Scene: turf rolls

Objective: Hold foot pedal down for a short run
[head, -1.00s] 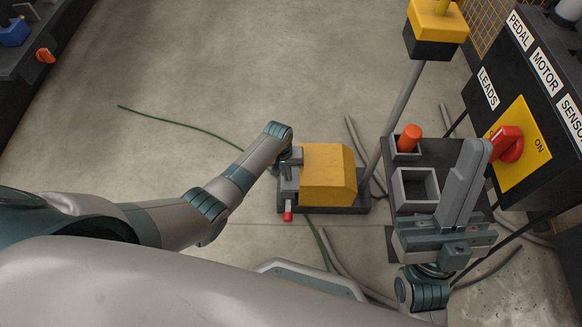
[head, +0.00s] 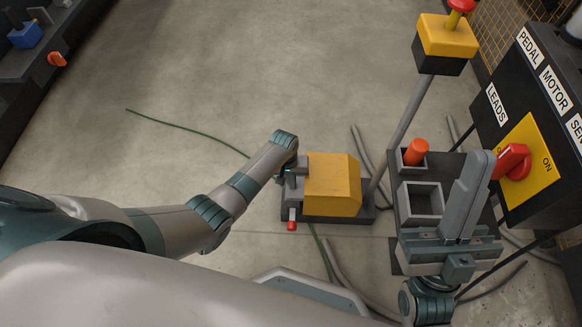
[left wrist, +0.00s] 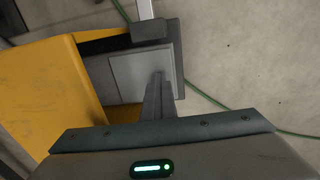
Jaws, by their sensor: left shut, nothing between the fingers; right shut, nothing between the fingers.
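The foot pedal has a yellow housing (head: 332,184) on a dark base on the floor. In the left wrist view the housing (left wrist: 45,95) is at the left and the grey pedal plate (left wrist: 125,75) is beside it. My left gripper (head: 290,178) is at the pedal's open side. In the left wrist view its shut fingers (left wrist: 158,85) point down at the plate and appear to touch it. I cannot tell how far the plate is pressed. My right gripper (head: 482,160) is shut and empty above the dark stand at the right.
A small red-ended lever (head: 292,225) sticks out of the pedal base. An orange cylinder (head: 416,150) and a grey open box (head: 421,200) are on the stand. A red rotary switch (head: 514,161) is on the panel. A yellow post box (head: 447,36) carries a red button. Cables cross the floor.

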